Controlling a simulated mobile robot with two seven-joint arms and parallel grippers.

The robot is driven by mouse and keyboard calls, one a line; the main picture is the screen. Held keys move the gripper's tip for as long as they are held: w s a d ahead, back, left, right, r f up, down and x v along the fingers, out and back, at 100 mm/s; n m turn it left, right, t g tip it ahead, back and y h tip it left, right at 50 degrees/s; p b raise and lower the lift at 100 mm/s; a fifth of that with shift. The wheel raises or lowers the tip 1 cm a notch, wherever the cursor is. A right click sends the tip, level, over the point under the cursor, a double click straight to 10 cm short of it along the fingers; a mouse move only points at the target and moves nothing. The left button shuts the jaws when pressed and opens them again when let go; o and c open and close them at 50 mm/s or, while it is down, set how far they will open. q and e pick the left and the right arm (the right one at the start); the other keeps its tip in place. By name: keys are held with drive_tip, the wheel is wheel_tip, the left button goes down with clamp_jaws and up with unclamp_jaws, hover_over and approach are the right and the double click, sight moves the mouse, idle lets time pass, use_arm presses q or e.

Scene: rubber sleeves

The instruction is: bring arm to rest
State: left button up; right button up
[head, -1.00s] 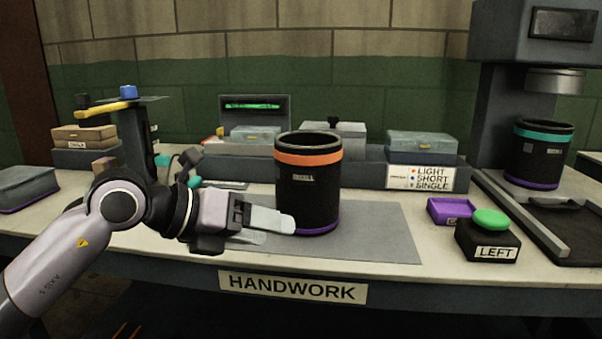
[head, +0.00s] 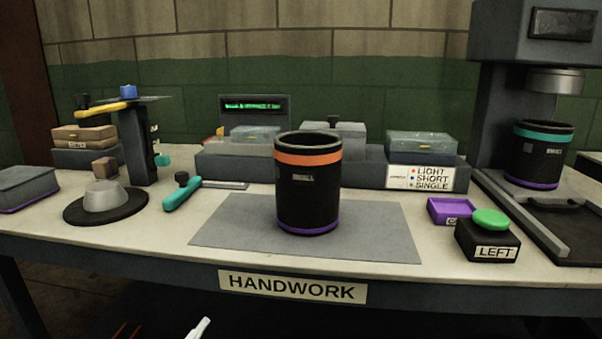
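A white fingertip of my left gripper (head: 199,328) shows at the bottom edge of the head view, below the table's front edge and apart from everything on the bench. The rest of that gripper and arm is out of frame, so its opening cannot be seen. My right gripper is not in view. A black sleeve (head: 308,197) with an orange band at the top and a purple band at the bottom stands upright on the grey mat (head: 383,235). Nothing touches it.
A press (head: 492,110) at right holds a black sleeve (head: 538,160) with a teal band. A green button box marked LEFT (head: 488,236) and a purple tray (head: 447,209) stand near it. A teal-handled tool (head: 182,194) and a round dark base (head: 106,206) are at left.

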use_arm(q)
drive_tip(key=s+a+f+n+g+y, duration=0.2)
drive_tip(key=s+f+n+g, duration=0.3)
drive_tip(key=f, duration=0.4)
drive_tip(key=s+a+f+n+g+y, duration=0.2)
drive_tip(key=s+f, duration=0.6)
drive_tip(key=f, duration=0.1)
drive_tip(key=s+a+r+p, duration=0.1)
drive_tip(key=a+r+p, duration=0.1)
drive_tip(key=r+p, duration=0.5)
drive_tip(key=s+a+r+g+y+p, duration=0.1)
drive_tip(key=r+p, duration=0.7)
drive_tip(key=p, duration=0.7)
drive_tip(key=shift+a+n+y, duration=0.3)
drive_tip(key=shift+a, duration=0.05)
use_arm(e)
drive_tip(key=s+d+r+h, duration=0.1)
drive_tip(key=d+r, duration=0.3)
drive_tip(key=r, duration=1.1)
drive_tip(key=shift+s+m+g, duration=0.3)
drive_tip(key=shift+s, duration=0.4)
use_arm(q)
drive_tip(key=shift+r, duration=0.1)
